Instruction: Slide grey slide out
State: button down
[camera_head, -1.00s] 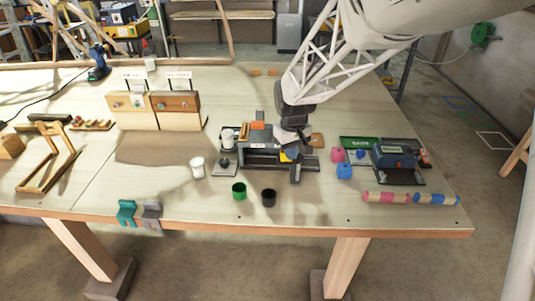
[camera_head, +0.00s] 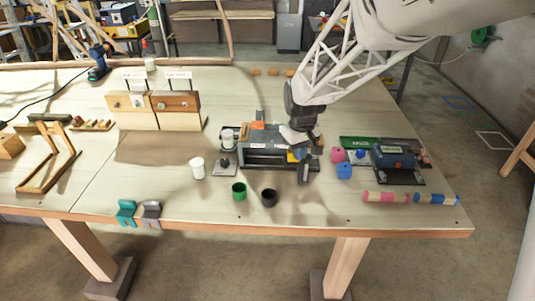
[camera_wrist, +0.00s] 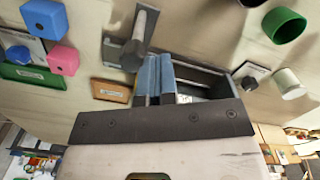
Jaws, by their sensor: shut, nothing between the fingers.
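A grey box-like fixture (camera_head: 264,159) stands mid-table, with a dark opening in its front; it also shows in the wrist view (camera_wrist: 205,82). A dark grey upright handle (camera_head: 304,173), which looks like part of the grey slide, stands at the fixture's right end. In the wrist view the handle (camera_wrist: 141,32) rises from a small grey plate left of the fixture. My gripper (camera_wrist: 156,62) is shut and empty, its blue-grey fingers together beside the handle's base. I cannot tell whether they touch it. In the head view my gripper (camera_head: 301,147) is over the fixture's right end, its tips partly hidden.
A green cup (camera_head: 239,190), a dark cup (camera_head: 269,197) and a white cup (camera_head: 197,168) stand in front and left. Pink (camera_head: 338,155) and blue (camera_head: 344,171) blocks stand close on the right, beside a blue device (camera_head: 393,156).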

aim_at(309, 156)
jog(key=shift+d, duration=2.15)
jog(key=shift+a, duration=0.6)
jog(key=shift+r, duration=0.15)
jog(key=shift+r, duration=2.85)
jog(key=shift+s+d+r, duration=0.2)
jog(key=shift+s+r, duration=0.1)
jog(key=shift+s, duration=0.1)
jog(key=s+d+r+m+t, duration=0.1)
jog(key=s+d+r+m, duration=0.1)
jog(key=s, duration=0.8)
jog(key=s+d+r+m, duration=0.2)
jog(key=s+d, duration=0.2)
jog(key=s, duration=0.6)
jog(key=s+d+r+m+t, duration=0.1)
jog(key=s+d+r+m, duration=0.1)
jog(key=s, duration=0.8)
jog(key=shift+d+t, duration=0.3)
jog(key=shift+d, duration=0.35)
